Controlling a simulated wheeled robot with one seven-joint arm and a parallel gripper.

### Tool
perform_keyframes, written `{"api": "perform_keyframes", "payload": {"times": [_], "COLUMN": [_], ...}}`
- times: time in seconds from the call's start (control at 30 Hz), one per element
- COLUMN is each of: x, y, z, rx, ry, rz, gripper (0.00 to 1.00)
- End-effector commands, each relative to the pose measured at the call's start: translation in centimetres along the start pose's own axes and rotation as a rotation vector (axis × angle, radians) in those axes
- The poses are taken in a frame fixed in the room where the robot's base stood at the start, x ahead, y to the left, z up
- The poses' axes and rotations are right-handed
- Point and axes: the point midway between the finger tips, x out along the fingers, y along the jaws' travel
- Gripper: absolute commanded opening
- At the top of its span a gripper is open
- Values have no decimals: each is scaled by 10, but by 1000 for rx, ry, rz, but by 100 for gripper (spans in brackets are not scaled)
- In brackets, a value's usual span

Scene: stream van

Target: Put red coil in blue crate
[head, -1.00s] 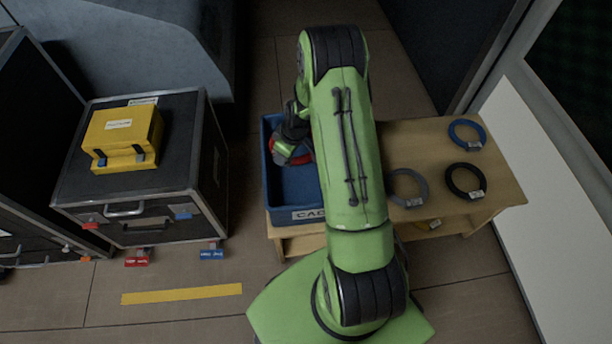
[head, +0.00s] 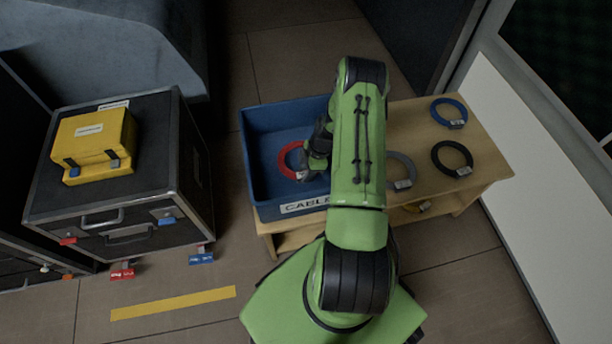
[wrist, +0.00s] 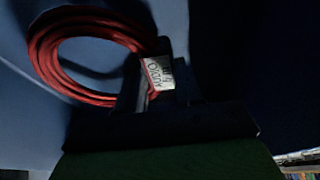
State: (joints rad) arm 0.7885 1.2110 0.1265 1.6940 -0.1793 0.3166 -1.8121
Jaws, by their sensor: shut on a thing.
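The red coil (head: 287,160) is in the blue crate (head: 256,122), seen from above inside its walls. My gripper (head: 312,165) is over the right part of the crate and shut on the coil's right side. In the wrist view the red coil (wrist: 62,62) extends from the dark fingers (wrist: 150,85), with its white tag beside them and blue crate surface behind it. I cannot tell whether the coil touches the crate floor. My arm hides the crate's right side.
The crate stands on a wooden table (head: 425,130). A blue coil (head: 437,118), a black coil (head: 437,166) and a grey coil (head: 410,166) lie to its right. A black case (head: 160,160) bearing a yellow case (head: 75,135) stands at left.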

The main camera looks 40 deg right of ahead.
Motion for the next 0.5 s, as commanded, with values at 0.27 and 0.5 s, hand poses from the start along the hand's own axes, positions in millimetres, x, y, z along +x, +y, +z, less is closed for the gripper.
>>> {"api": "perform_keyframes", "payload": {"times": [0.27,0.5], "x": [23,25], "y": [0,0], "z": [7,8], "rx": [-1,1], "ry": [0,-1], "rz": [1,-1], "gripper": [0,45]}}
